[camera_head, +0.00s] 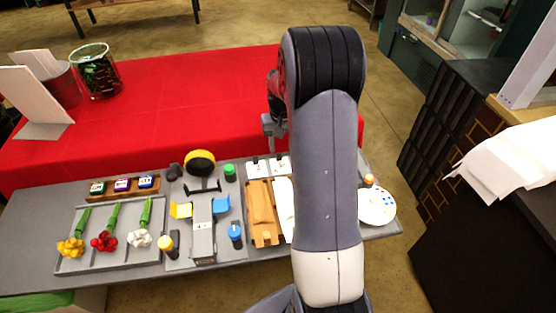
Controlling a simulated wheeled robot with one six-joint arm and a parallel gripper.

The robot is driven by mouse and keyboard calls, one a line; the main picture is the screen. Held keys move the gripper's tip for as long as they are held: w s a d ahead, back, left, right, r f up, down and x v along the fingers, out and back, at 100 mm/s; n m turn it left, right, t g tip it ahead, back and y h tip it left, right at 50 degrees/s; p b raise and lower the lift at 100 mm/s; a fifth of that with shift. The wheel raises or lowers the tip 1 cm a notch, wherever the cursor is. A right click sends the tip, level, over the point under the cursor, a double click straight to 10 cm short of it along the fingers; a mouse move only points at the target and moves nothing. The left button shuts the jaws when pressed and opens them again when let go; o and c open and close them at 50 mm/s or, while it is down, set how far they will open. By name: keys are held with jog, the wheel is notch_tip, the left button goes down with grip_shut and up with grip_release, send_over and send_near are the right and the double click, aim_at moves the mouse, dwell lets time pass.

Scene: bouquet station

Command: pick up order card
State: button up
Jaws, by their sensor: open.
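No card can be surely told as the order card. Two small white card-like pieces, a left one (257,171) and a right one (281,165), lie at the back of the grey table, each with a dark spot on it. A larger white panel (38,97) stands tilted on the red cloth at the far left. My gripper (268,128) is partly hidden behind my arm. It is over the red cloth, just beyond the small white pieces, and appears empty and apart from them.
The grey table (25,235) holds a tray (75,263) with yellow, red and white flowers, a stand (203,240), a wooden piece (263,212) and a round white palette (377,206). A glass jar (97,72) stands on the red cloth (190,100), whose middle is clear.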

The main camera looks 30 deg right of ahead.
aim_at(279, 155)
jog(key=shift+w+a+f+p, duration=0.1)
jog(key=shift+w+f+p, duration=0.15)
jog(key=shift+f, duration=0.65)
jog(key=shift+w+d+f+p, duration=0.1)
jog(key=shift+f+p, duration=0.15)
jog(key=shift+f, duration=0.7)
jog(key=shift+w+a+f+p, duration=0.1)
jog(key=shift+w+f+p, duration=0.15)
jog(key=shift+f, duration=0.65)
jog(key=shift+c, duration=0.2)
grip_shut()
